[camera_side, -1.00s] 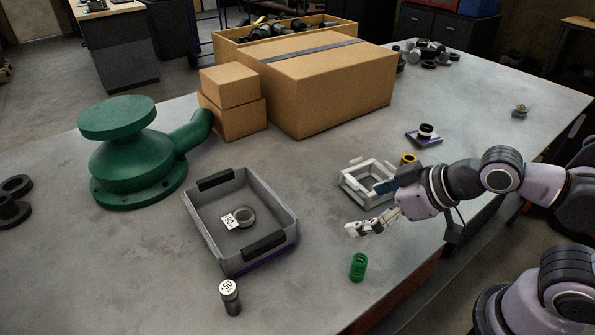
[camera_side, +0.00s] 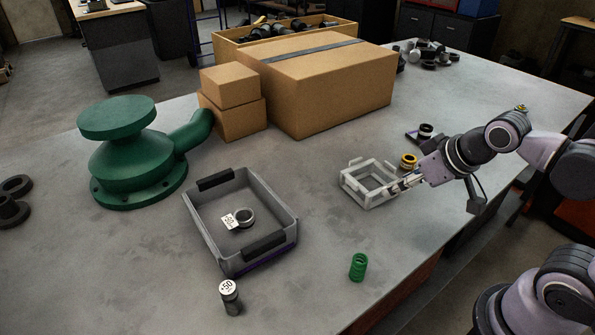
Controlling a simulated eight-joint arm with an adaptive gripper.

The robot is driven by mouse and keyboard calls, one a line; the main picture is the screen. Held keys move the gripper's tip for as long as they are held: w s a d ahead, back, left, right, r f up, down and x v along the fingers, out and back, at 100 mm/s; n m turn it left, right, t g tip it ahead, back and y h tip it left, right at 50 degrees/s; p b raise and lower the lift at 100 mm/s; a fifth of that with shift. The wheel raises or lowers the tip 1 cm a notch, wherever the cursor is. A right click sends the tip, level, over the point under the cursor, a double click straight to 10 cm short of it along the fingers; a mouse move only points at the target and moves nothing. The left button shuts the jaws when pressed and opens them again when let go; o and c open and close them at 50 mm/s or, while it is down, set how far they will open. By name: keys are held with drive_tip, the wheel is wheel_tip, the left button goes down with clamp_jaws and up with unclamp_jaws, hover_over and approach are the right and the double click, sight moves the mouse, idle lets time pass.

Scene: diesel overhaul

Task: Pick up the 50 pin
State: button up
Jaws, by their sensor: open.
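The 50 pin (camera_side: 230,299) is a dark cylinder with a white top marked 50. It stands upright on the table in front of a grey tray (camera_side: 202,222). Inside the tray lies a dark ring (camera_side: 245,217) with a white tag that also reads 50. My gripper (camera_side: 399,186) is open, well to the right of and behind the pin, beside a white frame-like fixture (camera_side: 352,189). The fingertips are small in this view, and I cannot tell whether they touch the fixture.
A green spring (camera_side: 358,267) stands between the pin and my arm. A yellow ring (camera_side: 408,161) and a dark part (camera_side: 425,132) lie behind my gripper. A green housing (camera_side: 135,160) and cardboard boxes (camera_side: 325,90) stand at the back.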

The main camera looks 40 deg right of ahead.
wheel_tip(320, 180, up, 2)
drive_tip(key=n+g, duration=0.7)
drive_tip(key=n, duration=1.1)
hover_over(231, 296)
drive_tip(key=w+d, duration=0.1)
drive_tip(key=w, duration=0.1)
drive_tip(key=shift+s+r, duration=0.1)
drive_tip(key=shift+s, duration=0.15)
drive_tip(key=shift+s+a, duration=0.15)
drive_tip(key=shift+a, duration=0.15)
drive_tip(key=shift+a+f, duration=0.1)
drive_tip(key=shift+f, duration=5.45)
clamp_jaws()
